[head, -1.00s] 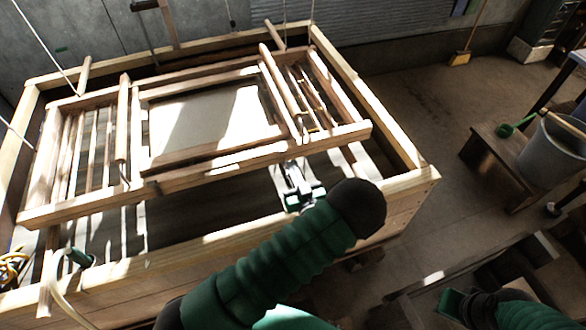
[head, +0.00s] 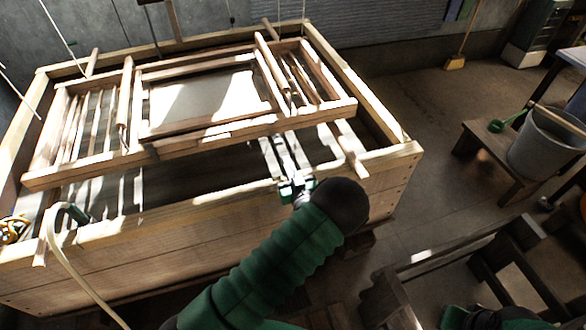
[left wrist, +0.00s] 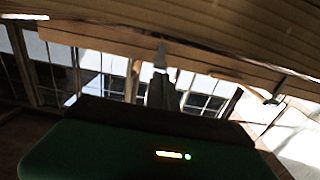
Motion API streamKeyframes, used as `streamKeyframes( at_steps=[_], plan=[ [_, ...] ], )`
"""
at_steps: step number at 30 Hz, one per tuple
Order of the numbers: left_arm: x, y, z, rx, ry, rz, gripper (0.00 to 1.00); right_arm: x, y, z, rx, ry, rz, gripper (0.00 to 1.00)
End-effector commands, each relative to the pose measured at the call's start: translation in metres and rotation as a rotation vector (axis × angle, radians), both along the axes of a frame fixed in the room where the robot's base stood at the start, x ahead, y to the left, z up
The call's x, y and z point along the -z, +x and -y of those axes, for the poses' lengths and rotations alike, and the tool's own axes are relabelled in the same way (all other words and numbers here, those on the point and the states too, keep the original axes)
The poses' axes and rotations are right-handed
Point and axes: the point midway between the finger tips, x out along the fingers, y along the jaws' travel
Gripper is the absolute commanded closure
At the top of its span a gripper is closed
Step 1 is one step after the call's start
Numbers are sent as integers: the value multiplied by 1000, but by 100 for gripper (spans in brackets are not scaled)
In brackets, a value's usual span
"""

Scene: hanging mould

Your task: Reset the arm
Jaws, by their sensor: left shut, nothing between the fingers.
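The hanging mould (head: 253,125) is a wooden frame with a pale sheet (head: 205,105) in its middle, hung on cords above a large wooden vat (head: 150,265). It looks roughly level. My left gripper (head: 284,163) is at the vat's front rim, below and in front of the mould's near bar. It is shut and empty, with its tips over the vat's inside. It also shows in the left wrist view (left wrist: 162,58), pointing toward wooden beams. My right gripper is not in view; only a dark and green part of my body shows at the lower right.
A grey bucket (head: 545,145) and a green ladle (head: 508,121) are on a low wooden bench (head: 490,158) at the right. A dark wooden stand (head: 515,255) is at the lower right. A pale hose (head: 70,265) hangs over the vat's front left.

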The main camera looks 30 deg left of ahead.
Motion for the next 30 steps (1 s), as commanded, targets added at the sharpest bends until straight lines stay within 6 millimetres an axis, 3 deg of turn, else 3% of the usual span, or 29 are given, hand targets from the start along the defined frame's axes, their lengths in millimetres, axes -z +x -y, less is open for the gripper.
streamKeyframes(
  at_steps=[14,17,20,22,23,26,27,30],
  plan=[
    [-2,0,6,2,2,-1,100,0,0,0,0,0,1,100],
    [0,5,9,29,-69,-41,100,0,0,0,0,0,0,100],
    [6,12,29,124,-255,-167,100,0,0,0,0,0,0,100],
    [8,5,58,237,-412,-308,100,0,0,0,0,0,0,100],
    [7,-3,74,295,-473,-376,100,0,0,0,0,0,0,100],
    [-3,-53,123,485,-607,-631,100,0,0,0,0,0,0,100],
    [-9,-81,138,553,-630,-737,100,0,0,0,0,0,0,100],
    [-20,-154,156,668,-629,-987,100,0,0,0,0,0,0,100]
  ],
)
